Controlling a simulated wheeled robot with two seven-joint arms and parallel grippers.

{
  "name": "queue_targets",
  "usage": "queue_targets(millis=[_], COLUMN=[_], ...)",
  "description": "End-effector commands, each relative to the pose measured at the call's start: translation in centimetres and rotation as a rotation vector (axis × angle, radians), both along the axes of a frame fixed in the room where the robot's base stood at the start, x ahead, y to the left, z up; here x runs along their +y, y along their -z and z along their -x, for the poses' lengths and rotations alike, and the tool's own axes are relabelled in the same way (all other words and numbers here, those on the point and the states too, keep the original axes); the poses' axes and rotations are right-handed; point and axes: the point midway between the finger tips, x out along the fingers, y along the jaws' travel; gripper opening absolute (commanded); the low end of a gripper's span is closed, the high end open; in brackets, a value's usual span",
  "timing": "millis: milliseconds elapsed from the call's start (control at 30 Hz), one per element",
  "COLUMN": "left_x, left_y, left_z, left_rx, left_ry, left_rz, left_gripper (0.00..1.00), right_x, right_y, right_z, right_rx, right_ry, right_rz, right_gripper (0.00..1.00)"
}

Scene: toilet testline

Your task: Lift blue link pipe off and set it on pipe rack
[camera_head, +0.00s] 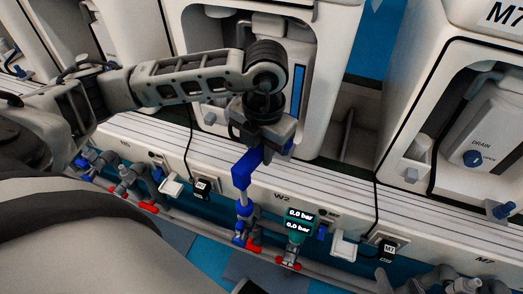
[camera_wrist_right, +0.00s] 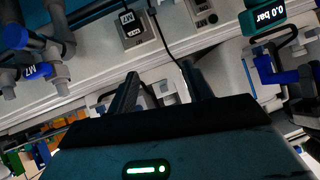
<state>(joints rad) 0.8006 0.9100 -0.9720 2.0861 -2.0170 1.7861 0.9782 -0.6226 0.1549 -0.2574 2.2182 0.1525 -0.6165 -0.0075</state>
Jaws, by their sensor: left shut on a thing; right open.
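The blue link pipe (camera_head: 243,174) hangs below my left gripper (camera_head: 262,140) in the head view, in front of the W2 panel. My left gripper is shut on its upper part, and the fingers partly hide it. The pipe's lower part reaches down to the blue and grey fittings (camera_head: 240,240). I cannot tell whether it is seated there or clear of them. My right gripper (camera_wrist_right: 162,88) is open and empty in the right wrist view, fingers pointing at the white panel. I cannot make out a pipe rack for certain in either view.
A pressure gauge reading 0.0 bar (camera_head: 299,222) stands right of the pipe. Red-handled valves (camera_head: 288,262) and grey pipes run along the floor edge. White brackets (camera_head: 343,244) stick out from the panel. White machine housings (camera_head: 470,130) stand behind. Grey pipework with blue parts (camera_wrist_right: 45,55) shows in the wrist view.

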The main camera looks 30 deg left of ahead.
Motion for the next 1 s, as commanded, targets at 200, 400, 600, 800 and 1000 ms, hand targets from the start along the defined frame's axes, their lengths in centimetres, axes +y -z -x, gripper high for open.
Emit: queue_targets(millis=[200, 400, 600, 800, 1000], left_x=[-0.1, -2.4, -6.7, -10.9, -13.1], left_y=[-2.2, -6.0, -10.2, -11.9, -12.7], left_z=[-0.1, 0.4, 1.4, 2.5, 3.1], left_rx=[-0.005, -0.006, -0.005, -0.003, -0.001], left_ry=[0.0, 0.009, 0.011, 0.005, 0.003], left_rz=[0.002, 0.006, 0.003, 0.002, 0.001], left_gripper=[0.0, 0.0, 0.0, 0.0, 0.0], right_x=[-0.1, -0.4, -0.8, -1.4, -1.7], right_y=[-0.5, -1.9, -4.5, -6.2, -6.5], right_z=[0.1, 0.3, 0.2, 0.5, 0.6], right_rx=[-0.003, -0.024, -0.073, -0.105, -0.11], right_ry=[0.002, 0.013, 0.029, 0.048, 0.056], right_rz=[0.002, 0.003, 0.006, 0.008, 0.013], right_gripper=[0.51, 0.51, 0.51, 0.51, 0.51])
